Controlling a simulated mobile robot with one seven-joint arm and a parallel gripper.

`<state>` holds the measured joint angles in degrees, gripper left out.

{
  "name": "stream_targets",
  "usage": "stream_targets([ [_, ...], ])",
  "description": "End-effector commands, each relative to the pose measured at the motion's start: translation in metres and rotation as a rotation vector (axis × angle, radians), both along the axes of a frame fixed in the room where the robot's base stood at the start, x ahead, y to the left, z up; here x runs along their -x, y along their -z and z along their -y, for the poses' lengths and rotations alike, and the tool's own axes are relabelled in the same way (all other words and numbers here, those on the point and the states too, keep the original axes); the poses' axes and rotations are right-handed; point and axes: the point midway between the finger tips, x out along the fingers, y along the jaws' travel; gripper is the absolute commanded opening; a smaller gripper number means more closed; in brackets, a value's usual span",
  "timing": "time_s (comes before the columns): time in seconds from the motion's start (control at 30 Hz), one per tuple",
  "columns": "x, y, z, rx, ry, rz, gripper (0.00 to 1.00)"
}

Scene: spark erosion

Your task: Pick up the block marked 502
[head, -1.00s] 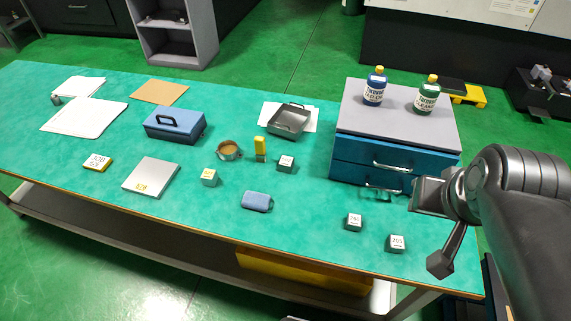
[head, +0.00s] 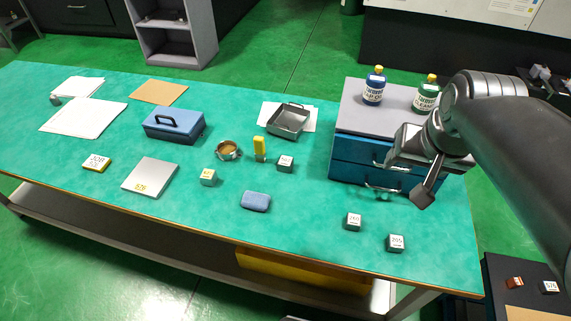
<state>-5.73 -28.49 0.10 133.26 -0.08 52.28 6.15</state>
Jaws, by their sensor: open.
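Several small grey blocks with white labels stand on the green table top. One at the front right (head: 396,243) seems to read 205, and one left of it (head: 353,221) seems to read 250. The labels on a block near the middle (head: 285,163) and on a greenish block with a pale yellow top (head: 208,177) are too small to read. I cannot make out 502 on any block for certain. My gripper (head: 421,201) is open and empty, in front of the blue drawer unit and above the two front right blocks, touching neither.
A blue drawer unit (head: 345,160) bears two bottles (head: 373,87) at the right. A blue toolbox (head: 174,124), metal tray (head: 288,122), tape roll (head: 228,150), blue case (head: 255,201) and flat grey plate (head: 150,176) lie about. A dark surface with a labelled block (head: 549,287) shows lower right.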

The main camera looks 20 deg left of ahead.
Motion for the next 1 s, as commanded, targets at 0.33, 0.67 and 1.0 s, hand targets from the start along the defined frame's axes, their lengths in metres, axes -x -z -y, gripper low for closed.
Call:
stream_targets([
  [0.33,-0.091,0.016,-0.063,-0.023,-0.006,-0.124,0.66],
  [0.67,-0.163,0.065,-0.142,-0.019,-0.003,-0.234,0.66],
  [1.0,-0.211,0.149,-0.235,0.008,0.007,-0.341,0.66],
])
